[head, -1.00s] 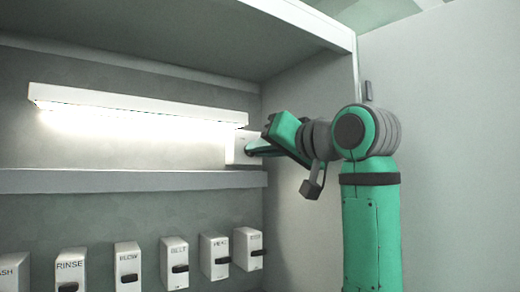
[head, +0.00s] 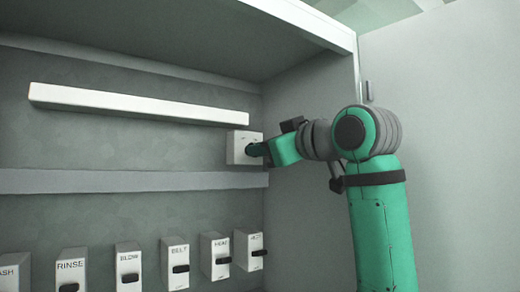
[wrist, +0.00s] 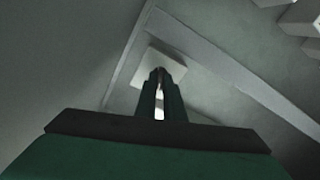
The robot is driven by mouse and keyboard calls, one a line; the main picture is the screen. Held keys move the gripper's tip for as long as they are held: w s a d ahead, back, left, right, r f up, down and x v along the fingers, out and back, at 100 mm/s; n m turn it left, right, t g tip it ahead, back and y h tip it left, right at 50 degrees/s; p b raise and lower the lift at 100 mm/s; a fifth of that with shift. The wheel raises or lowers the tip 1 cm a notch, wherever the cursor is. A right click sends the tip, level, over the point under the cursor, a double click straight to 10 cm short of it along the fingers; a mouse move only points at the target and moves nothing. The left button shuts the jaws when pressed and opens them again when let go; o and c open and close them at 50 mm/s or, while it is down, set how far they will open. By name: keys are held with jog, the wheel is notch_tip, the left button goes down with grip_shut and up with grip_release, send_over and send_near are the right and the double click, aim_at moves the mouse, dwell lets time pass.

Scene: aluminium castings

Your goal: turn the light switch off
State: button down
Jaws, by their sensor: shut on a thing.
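The light switch is a white square box (head: 236,148) on the back wall, under the right end of the lamp. It also shows in the wrist view (wrist: 160,58), beyond my fingertips. My gripper (head: 256,149) reaches it from the right, with its fingertips at the switch's face. In the wrist view the fingers (wrist: 159,80) are close together and hide the switch's knob, so I see only part of what they grip. The long white lamp (head: 140,104) above is dark.
A grey ledge (head: 130,181) runs below the switch. Under it hangs a row of several labelled white boxes with black levers, among them RINSE (head: 70,270) and BELT (head: 175,262). A side wall (head: 305,215) stands close on the right and a shelf overhangs above.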

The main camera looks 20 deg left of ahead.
jog(key=shift+n, duration=0.8)
jog(key=c, duration=1.9)
grip_release()
jog(key=shift+w, duration=0.1)
jog(key=shift+o, duration=0.2)
jog(key=shift+d, duration=0.1)
jog(key=v, duration=1)
jog(key=shift+s+d, duration=0.3)
